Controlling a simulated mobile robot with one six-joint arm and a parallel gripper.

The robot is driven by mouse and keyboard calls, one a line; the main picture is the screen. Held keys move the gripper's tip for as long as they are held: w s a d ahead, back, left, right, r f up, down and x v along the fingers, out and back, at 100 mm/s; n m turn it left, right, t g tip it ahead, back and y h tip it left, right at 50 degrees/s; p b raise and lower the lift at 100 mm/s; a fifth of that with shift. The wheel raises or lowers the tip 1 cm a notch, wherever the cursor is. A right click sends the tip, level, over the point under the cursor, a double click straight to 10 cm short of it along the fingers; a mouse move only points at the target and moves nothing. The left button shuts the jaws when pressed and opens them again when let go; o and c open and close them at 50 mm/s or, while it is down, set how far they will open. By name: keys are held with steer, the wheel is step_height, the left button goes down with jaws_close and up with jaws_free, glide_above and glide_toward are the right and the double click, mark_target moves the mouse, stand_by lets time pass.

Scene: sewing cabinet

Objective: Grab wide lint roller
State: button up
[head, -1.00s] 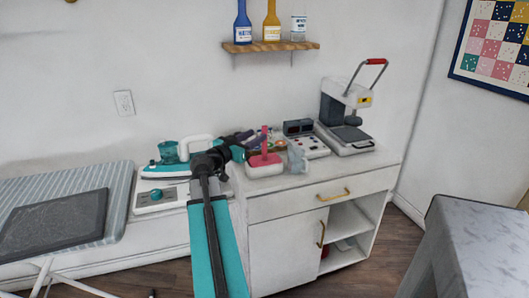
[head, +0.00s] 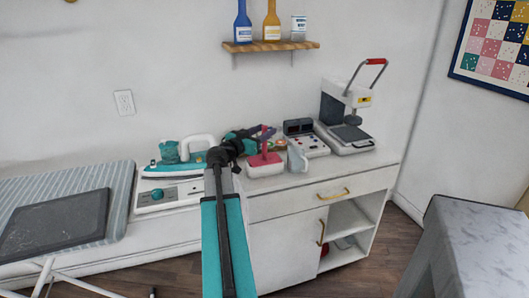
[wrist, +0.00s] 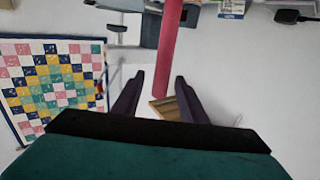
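The wide lint roller (head: 265,160) stands on the cabinet top with its pinkish-red head low and its handle pointing up. In the wrist view its red handle (wrist: 170,45) comes down from the top edge, and its end shows between the two dark fingers. My gripper (head: 267,132) is at the top of the handle in the head view. In the wrist view my gripper (wrist: 159,82) is open, with a gap on both sides of the handle. I cannot tell how deep the handle sits between the fingers.
A teal and white iron (head: 180,165) is left of the roller. A translucent cup (head: 297,157), a control box (head: 306,140) and a white press (head: 348,115) stand close on its right. A wooden shelf (head: 270,46) with bottles hangs above.

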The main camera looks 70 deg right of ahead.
steer(key=p+x, duration=0.1)
steer(key=x, duration=0.3)
steer(key=shift+d, duration=0.4)
steer(key=shift+r, duration=0.1)
jaws_close()
